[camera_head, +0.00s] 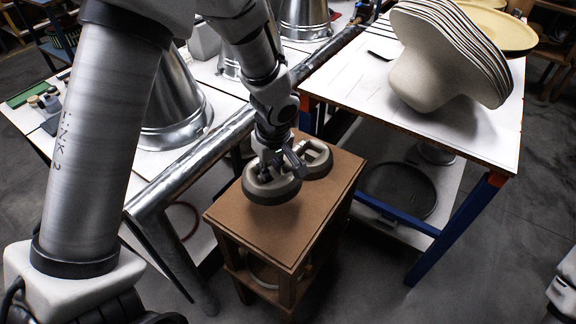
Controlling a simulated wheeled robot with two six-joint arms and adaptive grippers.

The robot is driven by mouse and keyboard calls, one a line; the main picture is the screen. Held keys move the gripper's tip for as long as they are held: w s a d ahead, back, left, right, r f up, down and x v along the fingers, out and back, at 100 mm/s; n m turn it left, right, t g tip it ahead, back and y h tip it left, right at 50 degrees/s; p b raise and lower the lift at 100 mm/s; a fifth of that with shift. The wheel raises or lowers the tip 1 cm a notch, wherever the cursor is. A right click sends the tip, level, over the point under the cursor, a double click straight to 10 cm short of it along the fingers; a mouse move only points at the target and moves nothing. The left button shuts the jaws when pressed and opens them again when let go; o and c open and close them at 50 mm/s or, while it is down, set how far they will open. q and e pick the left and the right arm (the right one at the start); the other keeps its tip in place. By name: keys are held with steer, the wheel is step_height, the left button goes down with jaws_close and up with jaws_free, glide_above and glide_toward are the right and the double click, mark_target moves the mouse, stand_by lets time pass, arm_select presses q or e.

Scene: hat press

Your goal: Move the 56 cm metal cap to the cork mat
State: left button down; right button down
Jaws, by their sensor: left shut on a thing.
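My left gripper (277,163) is shut on the upper part of a round, pale grey piece with a dark lower rim, which looks like the metal cap (262,189). No size mark is readable on it. It is over the front left part of a brown top that looks like the cork mat (281,229), on a small wooden stand. I cannot tell whether the cap touches this top or is just above it. A similar round piece (322,163) stands behind it to the right. My right gripper is out of view.
A metal rail (195,162) runs close along the stand's left side. Large metal cones (170,105) stand on the white table at left. A white table (462,128) with stacked felt hat shapes (440,55) is at right. The stand top's front right is clear.

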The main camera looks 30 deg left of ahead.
arm_select(q)
steer(key=shift+s+a+f+n, duration=0.2)
steer(key=shift+f+n, duration=0.2)
steer(key=shift+n, duration=0.1)
steer(key=shift+s+f+n+b, duration=0.1)
steer(key=shift+n+b, duration=0.2)
step_height(320, 180, down, 6)
steer(key=b, duration=0.4)
step_height(320, 180, down, 2)
steer(key=shift+f+b, duration=0.25)
steer(key=shift+b, duration=0.85)
steer(key=shift+f+b, duration=0.35)
steer(key=shift+b, duration=0.15)
steer(key=shift+r, duration=0.1)
steer(key=shift+a+b, duration=0.1)
steer(key=shift+b, duration=0.55)
